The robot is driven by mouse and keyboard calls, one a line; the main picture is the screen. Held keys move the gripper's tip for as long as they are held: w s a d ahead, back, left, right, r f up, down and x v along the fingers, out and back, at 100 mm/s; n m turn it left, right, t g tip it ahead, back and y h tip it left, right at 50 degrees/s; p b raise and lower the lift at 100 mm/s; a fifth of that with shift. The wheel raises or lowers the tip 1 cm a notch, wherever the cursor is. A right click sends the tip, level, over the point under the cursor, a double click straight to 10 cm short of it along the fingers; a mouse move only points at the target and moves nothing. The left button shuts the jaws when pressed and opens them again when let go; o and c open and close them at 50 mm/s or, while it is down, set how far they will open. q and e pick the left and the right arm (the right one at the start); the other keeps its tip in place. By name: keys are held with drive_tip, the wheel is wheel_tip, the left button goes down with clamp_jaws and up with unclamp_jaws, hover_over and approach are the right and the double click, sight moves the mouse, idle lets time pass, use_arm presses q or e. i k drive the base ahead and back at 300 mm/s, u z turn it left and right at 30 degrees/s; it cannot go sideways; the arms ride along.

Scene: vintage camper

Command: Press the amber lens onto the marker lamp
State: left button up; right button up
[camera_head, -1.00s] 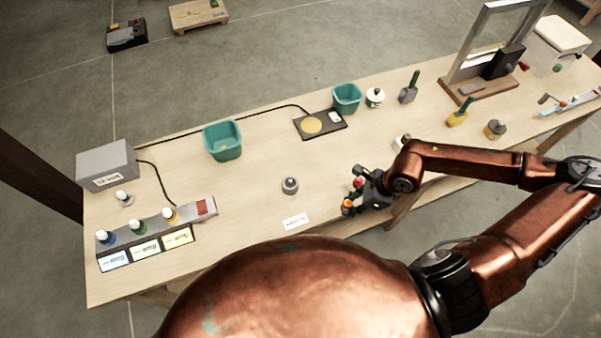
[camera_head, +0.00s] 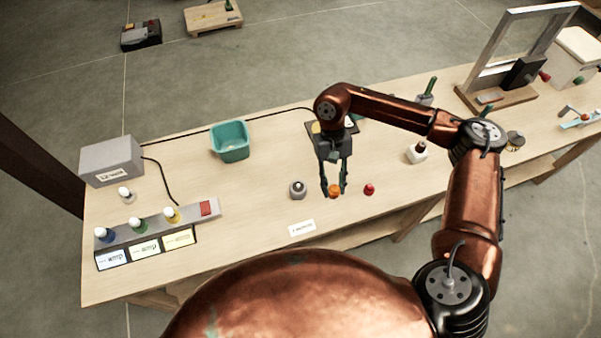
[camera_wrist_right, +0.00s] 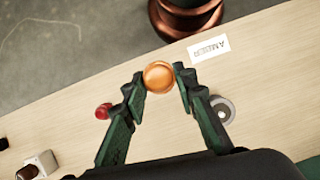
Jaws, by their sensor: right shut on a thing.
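The amber lens (camera_head: 334,191), a small orange dome, is between the fingertips of my right gripper (camera_head: 334,188), which is shut on it and points down. The lens also shows in the right wrist view (camera_wrist_right: 158,77) between the fingers. The marker lamp (camera_head: 297,189), a small grey round base with a dark centre, stands on the bench just left of the lens in the head view. It shows right of the fingers in the wrist view (camera_wrist_right: 223,110). The lens and lamp are apart; its exact height above the bench is hard to tell. My left gripper is not in view.
A red lens (camera_head: 369,189) lies right of my gripper. A white label (camera_head: 302,228) reading AMBER lies in front of the lamp.

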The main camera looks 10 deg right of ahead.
sight(298, 189)
drive_tip(key=k, duration=1.35)
drive_tip(key=u, duration=0.6)
drive_tip(key=i, duration=1.65)
drive_tip(key=z, duration=0.6)
